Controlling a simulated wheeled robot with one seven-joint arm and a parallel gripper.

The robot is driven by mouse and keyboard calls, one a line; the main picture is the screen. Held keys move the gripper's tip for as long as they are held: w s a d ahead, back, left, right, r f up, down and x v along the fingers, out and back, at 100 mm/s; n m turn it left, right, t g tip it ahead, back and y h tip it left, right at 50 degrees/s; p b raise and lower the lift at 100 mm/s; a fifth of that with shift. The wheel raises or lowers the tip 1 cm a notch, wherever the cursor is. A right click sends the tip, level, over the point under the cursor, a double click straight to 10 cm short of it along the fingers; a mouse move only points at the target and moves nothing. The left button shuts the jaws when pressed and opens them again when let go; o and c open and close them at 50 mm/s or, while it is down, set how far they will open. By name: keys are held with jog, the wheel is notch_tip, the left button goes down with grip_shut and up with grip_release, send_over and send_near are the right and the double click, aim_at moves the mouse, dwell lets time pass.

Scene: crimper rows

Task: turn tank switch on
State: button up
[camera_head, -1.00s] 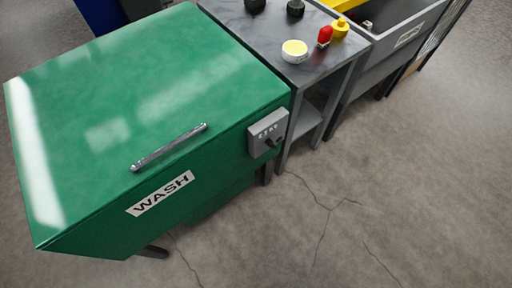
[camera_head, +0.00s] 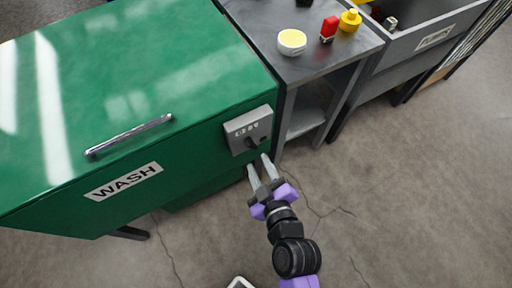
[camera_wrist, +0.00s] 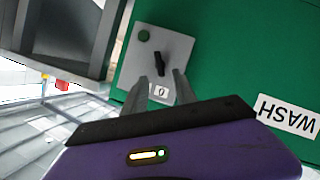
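The green wash tank (camera_head: 130,100) stands at the left in the head view, with a WASH label and a metal handle. A grey switch box (camera_head: 238,124) is on its front at the right end. The box carries a black rotary knob (camera_head: 251,142), which also shows in the wrist view (camera_wrist: 159,64) with a green round spot beside it and a "0" label below. My gripper (camera_head: 258,163) is open, its two fingers apart and pointing at the switch box. In the wrist view the fingertips (camera_wrist: 161,80) are just short of the knob, with nothing visible between them.
A dark table (camera_head: 305,65) beside the tank holds a white-and-yellow round container (camera_head: 292,42), a red object (camera_head: 329,29) and a yellow object (camera_head: 350,20). A grey sink unit (camera_head: 425,45) stands further right. The floor (camera_head: 420,190) in front is clear.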

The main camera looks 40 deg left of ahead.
aim_at(252, 148)
jog(key=x, duration=0.7)
jog(key=shift+w+a+f, duration=0.1)
jog(key=shift+a, duration=0.05)
grip_shut()
